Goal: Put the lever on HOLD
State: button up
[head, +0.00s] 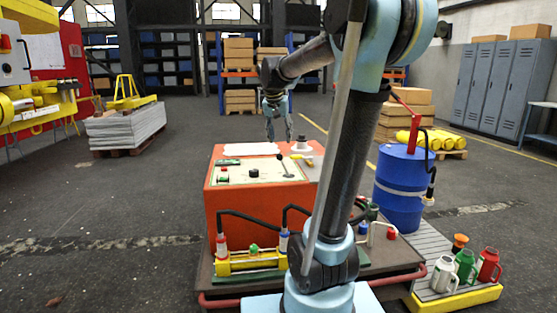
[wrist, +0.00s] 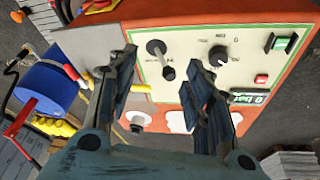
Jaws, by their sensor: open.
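The lever (head: 283,160) stands on the pale panel of an orange console (head: 254,205), at the panel's right side, with a dark knob on a thin stem. In the wrist view the lever (wrist: 157,50) shows as a dark round knob and grey stem tilting out of the panel. Its label marks are too small to read. My gripper (head: 278,138) hangs above the back of the console, pointing down. In the wrist view my gripper (wrist: 162,58) is open, with the lever showing between its two dark fingertips, and no contact is visible.
A black rotary knob (wrist: 217,57), a green switch (wrist: 281,42), a red button (wrist: 261,79) and a display (wrist: 248,98) share the panel. A white cap (head: 299,143) sits behind the lever. A blue drum (head: 401,188) stands to the right. Floor left of the console is free.

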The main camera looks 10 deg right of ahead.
aim_at(279, 156)
jog(key=w+a+r, duration=0.2)
jog(key=w, duration=0.5)
jog(key=shift+m+h, duration=0.3)
jog(key=shift+m, duration=0.1)
jog(key=x, duration=1.7)
jog(key=shift+w, duration=0.4)
jog(key=shift+r+t, duration=0.1)
jog(key=shift+t, duration=0.2)
grip_shut()
